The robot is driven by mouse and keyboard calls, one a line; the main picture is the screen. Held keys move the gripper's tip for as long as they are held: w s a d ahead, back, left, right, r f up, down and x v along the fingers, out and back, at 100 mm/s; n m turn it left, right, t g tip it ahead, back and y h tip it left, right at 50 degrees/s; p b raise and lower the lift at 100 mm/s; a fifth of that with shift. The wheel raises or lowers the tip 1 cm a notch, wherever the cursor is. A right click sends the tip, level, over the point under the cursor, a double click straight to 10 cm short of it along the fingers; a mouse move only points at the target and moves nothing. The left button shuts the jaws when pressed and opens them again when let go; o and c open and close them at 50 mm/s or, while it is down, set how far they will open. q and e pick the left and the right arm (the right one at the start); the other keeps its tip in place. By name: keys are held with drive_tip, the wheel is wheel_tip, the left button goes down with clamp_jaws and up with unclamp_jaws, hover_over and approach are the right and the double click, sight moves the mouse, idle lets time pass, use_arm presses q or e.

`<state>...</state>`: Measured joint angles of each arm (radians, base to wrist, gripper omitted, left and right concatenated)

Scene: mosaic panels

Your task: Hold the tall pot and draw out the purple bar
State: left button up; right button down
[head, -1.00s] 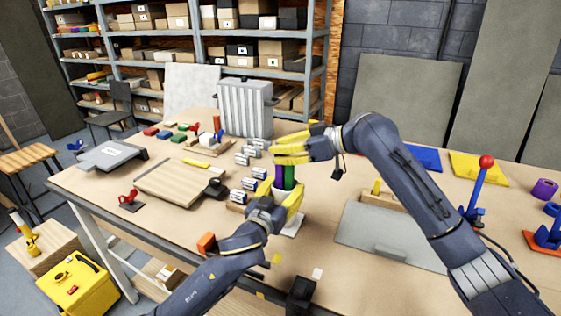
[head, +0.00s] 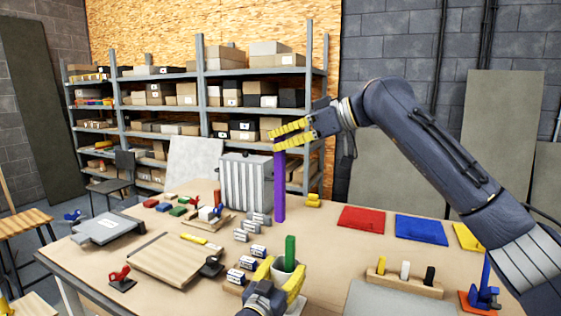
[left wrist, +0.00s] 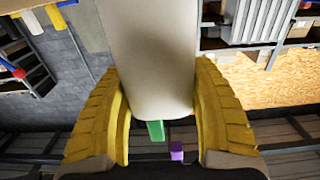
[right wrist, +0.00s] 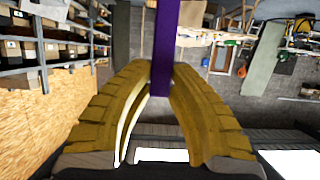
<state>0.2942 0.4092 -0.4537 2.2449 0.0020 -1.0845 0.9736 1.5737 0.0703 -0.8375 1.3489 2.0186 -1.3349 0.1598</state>
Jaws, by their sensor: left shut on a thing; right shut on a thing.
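The tall pot (left wrist: 148,60) is pale and stands upright at the table's front in the head view, where its rim (head: 287,268) shows between the yellow fingers. My left gripper (head: 284,280) is shut around the pot from both sides. The purple bar (head: 280,187) hangs upright above the table, clear of the pot, up and slightly left of it. My right gripper (head: 288,135) is shut on the bar's top end; the right wrist view shows the bar (right wrist: 165,45) between its fingers. A green bar (head: 290,252) stands in the pot.
A wooden board (head: 175,258) lies further left. A grey ribbed case (head: 245,180) stands behind the purple bar. Red (head: 362,218) and blue (head: 420,229) mats lie at right.

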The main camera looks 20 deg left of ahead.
drive_tip(key=shift+r, duration=5.6)
drive_tip(key=s+d, duration=0.8)
drive_tip(key=s, duration=0.3)
drive_tip(key=shift+d, duration=0.25)
drive_tip(key=shift+s, duration=0.1)
use_arm(q)
drive_tip(key=o, duration=1.3)
drive_tip(key=shift+s, duration=0.1)
drive_tip(key=shift+s+a, duration=0.2)
drive_tip(key=shift+s, duration=1.65)
drive_tip(key=shift+s+a, duration=0.2)
drive_tip(key=shift+s, duration=1.6)
